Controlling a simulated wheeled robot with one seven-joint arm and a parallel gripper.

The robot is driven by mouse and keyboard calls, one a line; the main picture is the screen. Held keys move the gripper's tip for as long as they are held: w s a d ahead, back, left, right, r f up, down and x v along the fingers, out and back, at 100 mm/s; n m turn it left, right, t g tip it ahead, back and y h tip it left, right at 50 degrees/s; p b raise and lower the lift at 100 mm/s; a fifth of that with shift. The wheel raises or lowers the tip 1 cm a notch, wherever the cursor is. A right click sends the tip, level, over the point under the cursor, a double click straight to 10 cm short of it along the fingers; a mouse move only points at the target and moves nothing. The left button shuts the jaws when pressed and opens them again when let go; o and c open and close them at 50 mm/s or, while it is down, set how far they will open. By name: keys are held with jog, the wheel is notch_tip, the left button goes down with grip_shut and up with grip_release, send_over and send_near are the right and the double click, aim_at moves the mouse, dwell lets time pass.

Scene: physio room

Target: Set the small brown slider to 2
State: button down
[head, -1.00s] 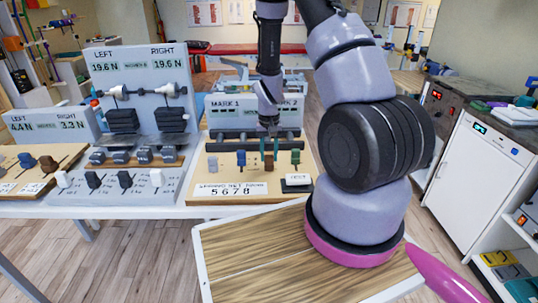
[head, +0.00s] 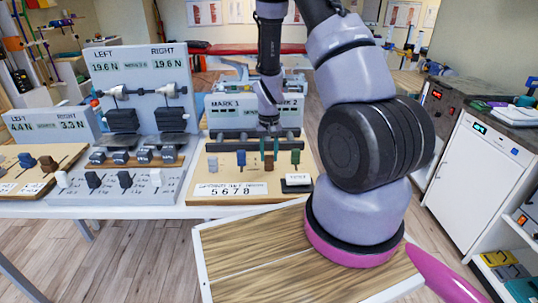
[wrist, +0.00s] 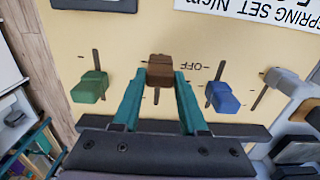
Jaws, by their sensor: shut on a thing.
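The small brown slider (wrist: 160,68) stands on the cream panel, upside down in the wrist view, in a row with other sliders. It also shows small in the head view (head: 269,161). My gripper (wrist: 161,80) has its two teal fingers on either side of the brown knob, shut on it. In the head view my gripper (head: 268,146) reaches down to the panel from above. An OFF label is printed beside the brown slider's track. Its number marks are too small to read.
A green slider (wrist: 90,86) and a blue slider (wrist: 222,97) flank the brown one, with a grey slider (wrist: 284,80) beyond the blue. A wooden-topped surface (head: 250,250) lies in front. The spring panel with dark blocks (head: 122,120) stands to the left.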

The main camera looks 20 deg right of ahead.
dwell(0.3)
jog(key=w, duration=0.2)
jog(key=w+d, duration=0.1)
jog(key=w, duration=0.1)
jog(key=w+d, duration=0.1)
jog(key=w, duration=0.2)
jog(key=shift+d, duration=0.15)
jog(key=shift+w, duration=0.1)
jog(key=shift+c, duration=2.2)
grip_release()
jog(key=shift+r, duration=0.15)
notch_tip(320, 180, up, 10)
jog(key=shift+r, duration=0.25)
